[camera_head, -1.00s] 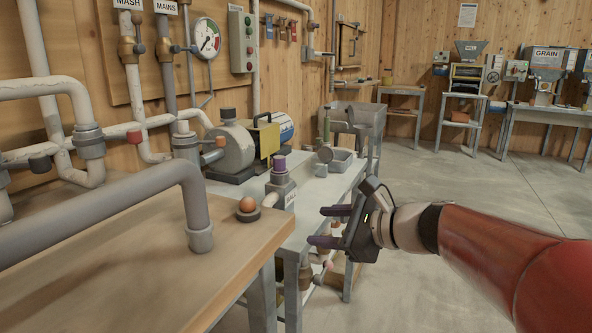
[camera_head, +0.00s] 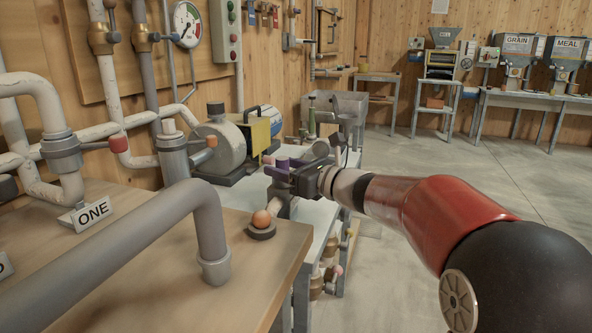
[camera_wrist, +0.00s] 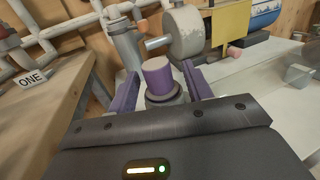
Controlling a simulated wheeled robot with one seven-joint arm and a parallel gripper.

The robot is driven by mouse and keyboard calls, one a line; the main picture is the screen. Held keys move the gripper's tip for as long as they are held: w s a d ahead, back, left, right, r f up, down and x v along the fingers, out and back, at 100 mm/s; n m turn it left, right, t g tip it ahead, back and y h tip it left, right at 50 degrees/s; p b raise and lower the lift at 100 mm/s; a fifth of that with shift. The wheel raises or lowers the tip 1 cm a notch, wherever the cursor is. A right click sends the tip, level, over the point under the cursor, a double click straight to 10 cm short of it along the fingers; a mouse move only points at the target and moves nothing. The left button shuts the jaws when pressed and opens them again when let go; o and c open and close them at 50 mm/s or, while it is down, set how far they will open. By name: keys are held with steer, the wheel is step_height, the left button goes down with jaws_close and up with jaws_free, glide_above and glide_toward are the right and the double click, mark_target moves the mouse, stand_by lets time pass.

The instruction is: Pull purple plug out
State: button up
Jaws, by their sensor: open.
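The purple plug (camera_wrist: 157,77) is an upright purple cylinder seated in a grey collar (camera_wrist: 168,97) in the wrist view. My gripper (camera_wrist: 162,88) is open, with one purple finger on each side of the plug. The right finger is close to the plug; I cannot tell whether it touches. In the head view the plug's top (camera_head: 282,163) shows just above my gripper (camera_head: 278,175), which hides most of the fitting below it.
A pump (camera_head: 222,150) and yellow plate stand behind the plug. Open floor lies to the right.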

mark_target(277, 158)
steer(key=shift+x, duration=1.5)
jaws_close()
steer(key=shift+r, duration=0.1)
steer(key=shift+r+p, duration=0.1)
steer(key=shift+p, duration=0.2)
steer(key=shift+r+p, duration=0.35)
steer(key=shift+r, duration=0.3)
steer(key=shift+r, duration=0.2)
steer(key=shift+r, duration=0.15)
steer(key=shift+r, duration=2.35)
